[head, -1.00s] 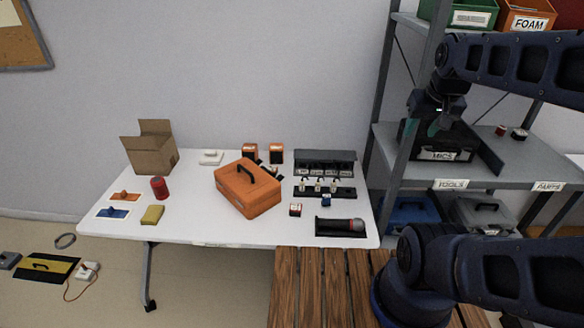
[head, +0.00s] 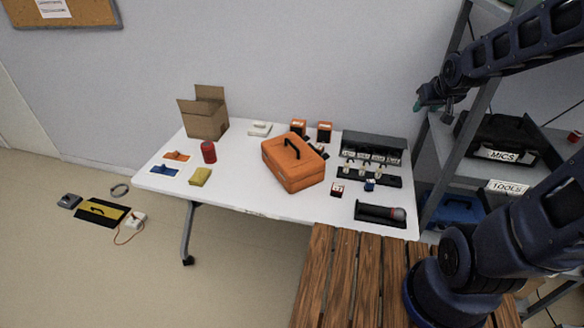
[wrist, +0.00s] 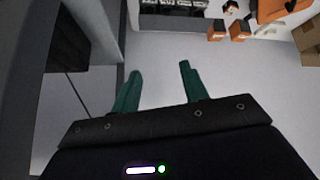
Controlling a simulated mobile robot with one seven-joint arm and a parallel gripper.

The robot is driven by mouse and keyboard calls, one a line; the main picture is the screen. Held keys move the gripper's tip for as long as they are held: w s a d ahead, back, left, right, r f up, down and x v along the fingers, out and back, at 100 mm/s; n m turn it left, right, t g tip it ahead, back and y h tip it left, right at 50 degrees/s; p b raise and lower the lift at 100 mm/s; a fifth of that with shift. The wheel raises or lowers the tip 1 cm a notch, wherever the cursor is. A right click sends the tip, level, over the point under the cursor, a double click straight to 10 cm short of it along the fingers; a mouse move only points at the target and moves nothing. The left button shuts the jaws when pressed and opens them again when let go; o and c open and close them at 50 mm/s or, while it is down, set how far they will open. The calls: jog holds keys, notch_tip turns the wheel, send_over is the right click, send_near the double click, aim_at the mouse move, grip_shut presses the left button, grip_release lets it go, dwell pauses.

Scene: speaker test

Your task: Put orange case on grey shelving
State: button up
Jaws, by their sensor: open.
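The orange case (head: 291,168) lies closed on the white table, with its dark handle on top. Its edge also shows at the upper right of the wrist view (wrist: 278,10). The grey shelving (head: 445,170) stands to the right of the table. My gripper (head: 432,104) is raised near the shelving's left post, apart from the case. In the wrist view, the two green fingers of my gripper (wrist: 158,85) are apart with nothing between them.
The white table (head: 245,190) also holds a cardboard box (head: 205,118), a red can (head: 209,152), a yellow block (head: 200,177) and a microphone in a dark tray (head: 381,212). A black MICS case (head: 500,140) occupies a shelf. A wooden slatted surface (head: 340,275) lies in front.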

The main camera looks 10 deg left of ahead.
jog(key=w+a+f+n+y, duration=0.2)
jog(key=w+a+f, duration=0.3)
jog(key=a, duration=0.3)
jog(key=n+y, duration=0.6)
jog(key=y, duration=0.3)
send_near(294, 146)
jog(key=x, duration=0.3)
jog(key=shift+w+a+r, duration=0.1)
jog(key=shift+w+a, duration=0.05)
jog(key=shift+a, duration=0.2)
jog(key=shift+f+x, duration=0.1)
jog(key=shift+x, duration=1.25)
jog(key=shift+f+x, duration=0.15)
jog(key=shift+x, duration=1.25)
jog(key=shift+d, duration=0.2)
grip_shut()
jog(key=shift+w, duration=0.1)
